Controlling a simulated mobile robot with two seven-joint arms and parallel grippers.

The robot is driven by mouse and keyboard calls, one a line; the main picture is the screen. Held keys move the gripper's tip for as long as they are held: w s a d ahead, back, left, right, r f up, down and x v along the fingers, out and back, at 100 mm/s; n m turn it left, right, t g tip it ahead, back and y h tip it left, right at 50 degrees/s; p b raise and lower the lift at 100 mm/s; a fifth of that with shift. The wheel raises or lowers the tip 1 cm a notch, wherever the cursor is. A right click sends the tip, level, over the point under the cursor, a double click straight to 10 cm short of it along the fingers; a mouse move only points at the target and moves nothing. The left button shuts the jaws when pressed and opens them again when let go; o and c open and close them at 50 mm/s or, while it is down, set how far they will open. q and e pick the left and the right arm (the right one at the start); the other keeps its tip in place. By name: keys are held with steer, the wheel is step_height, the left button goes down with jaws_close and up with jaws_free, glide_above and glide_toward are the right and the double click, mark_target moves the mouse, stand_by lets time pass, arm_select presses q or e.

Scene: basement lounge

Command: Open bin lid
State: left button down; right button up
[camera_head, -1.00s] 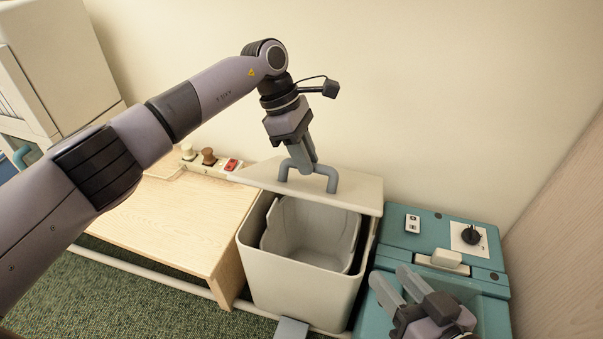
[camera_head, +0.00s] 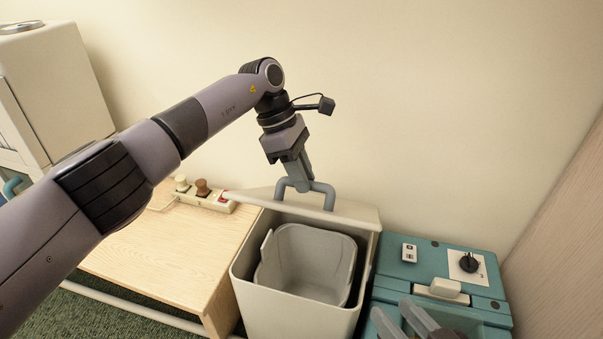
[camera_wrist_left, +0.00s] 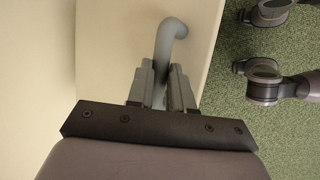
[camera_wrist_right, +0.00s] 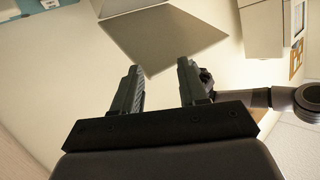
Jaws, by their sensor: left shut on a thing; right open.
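The bin (camera_head: 290,308) is a cream box with a grey inner bucket (camera_head: 310,262) visible through its open top. Its cream lid (camera_head: 350,216) is tilted up at the back, near the wall. A grey arched handle (camera_head: 328,192) stands on the lid. My left gripper (camera_head: 302,183) is shut on the handle; the left wrist view shows the handle (camera_wrist_left: 170,40) between its fingers (camera_wrist_left: 162,85). My right gripper (camera_head: 403,318) is open and empty at the lower right, over the teal unit; its parted fingers (camera_wrist_right: 160,85) show in the right wrist view.
A light wooden table (camera_head: 165,255) stands left of the bin, with a power strip (camera_head: 205,198) at its back. A teal unit (camera_head: 440,262) with a dial stands close on the right. The wall is right behind the lid. Green carpet (camera_head: 75,318) shows lower left.

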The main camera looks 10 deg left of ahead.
arm_select(q)
steer(key=c, duration=1.1)
jaws_free()
steer(key=shift+w+a+f, duration=0.1)
steer(key=shift+w+f, duration=0.1)
steer(key=shift+f, duration=0.35)
steer(key=shift+o, duration=0.4)
steer(key=shift+w, duration=0.1)
steer(key=shift+r, duration=0.25)
arm_select(e)
steer(key=shift+w+f, duration=0.1)
steer(key=shift+w, duration=0.05)
arm_select(q)
steer(key=p+v, duration=0.2)
steer(key=v, duration=0.4)
steer(key=shift+a+r+p, duration=0.15)
steer(key=shift+r+p, duration=0.25)
steer(key=shift+r, duration=0.05)
arm_select(e)
steer(key=shift+w+a+m+g+y, duration=0.1)
steer(key=shift+a+m+g+y, duration=0.3)
steer(key=shift+a+g, duration=0.35)
steer(key=shift+a, duration=0.1)
